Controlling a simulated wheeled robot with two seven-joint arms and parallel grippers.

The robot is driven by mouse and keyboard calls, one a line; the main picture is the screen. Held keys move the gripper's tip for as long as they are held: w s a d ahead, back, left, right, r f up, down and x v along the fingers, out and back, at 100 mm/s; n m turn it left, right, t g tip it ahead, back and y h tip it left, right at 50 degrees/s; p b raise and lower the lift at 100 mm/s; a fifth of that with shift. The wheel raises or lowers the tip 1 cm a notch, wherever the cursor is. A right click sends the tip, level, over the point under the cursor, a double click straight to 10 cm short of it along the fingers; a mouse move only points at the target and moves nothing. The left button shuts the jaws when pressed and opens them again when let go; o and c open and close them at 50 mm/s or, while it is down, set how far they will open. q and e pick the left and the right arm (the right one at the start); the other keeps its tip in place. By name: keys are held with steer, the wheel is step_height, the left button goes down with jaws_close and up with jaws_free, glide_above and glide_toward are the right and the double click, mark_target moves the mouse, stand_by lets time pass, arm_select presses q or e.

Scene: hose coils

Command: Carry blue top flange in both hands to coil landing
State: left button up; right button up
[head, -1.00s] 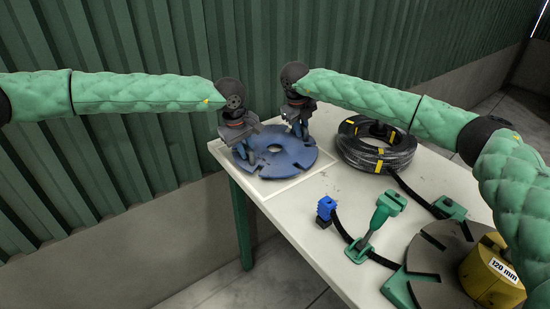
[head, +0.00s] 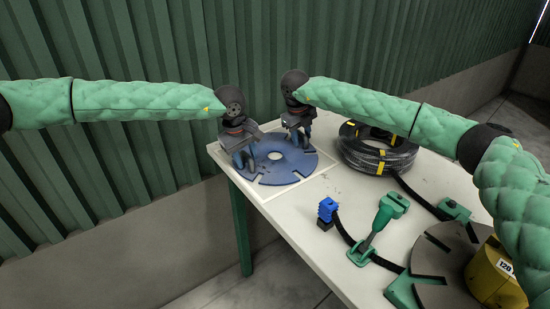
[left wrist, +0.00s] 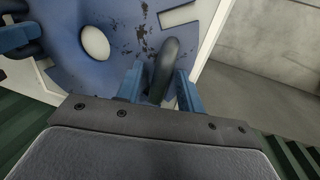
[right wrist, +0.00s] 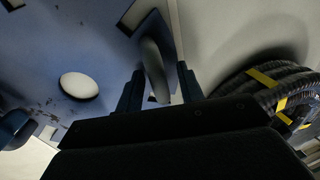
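The blue top flange (head: 286,166), a flat slotted disc with a round central hole, lies level within a white-outlined square (head: 262,196), apparently the coil landing, on the table's far left corner. My left gripper (head: 243,158) is at its left handle. In the left wrist view the fingers (left wrist: 158,85) stand either side of that dark handle (left wrist: 168,62), with a gap showing. My right gripper (head: 300,136) is at the far right handle. In the right wrist view its fingers (right wrist: 158,88) stand apart around the handle (right wrist: 153,65), with gaps showing.
A black hose coil with yellow bands (head: 378,152) lies right of the flange. A blue clip (head: 327,210), green clamp (head: 378,225), grey disc (head: 440,262) and yellow block (head: 492,275) occupy the near right. A green corrugated wall (head: 150,60) stands behind the table.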

arm_select(q)
step_height(320, 180, up, 12)
steer(key=s+a, duration=0.1)
steer(key=a, duration=0.1)
steer(key=shift+s+f, duration=0.15)
steer(key=shift+s, duration=0.05)
arm_select(e)
step_height(320, 180, up, 12)
steer(key=s+a, duration=0.1)
steer(key=a, duration=0.1)
steer(key=shift+s+f, duration=0.15)
steer(key=shift+s, duration=0.05)
stand_by(0.4)
arm_select(q)
steer(key=s+a+r+b, duration=0.1)
steer(key=s+a+r, duration=0.1)
steer(key=a, duration=0.3)
steer(key=shift+s+r, duration=0.35)
steer(key=shift+s, duration=0.5)
arm_select(e)
steer(key=shift+f, duration=0.5)
arm_select(q)
steer(key=shift+a, duration=0.1)
arm_select(e)
steer(key=shift+d, duration=0.1)
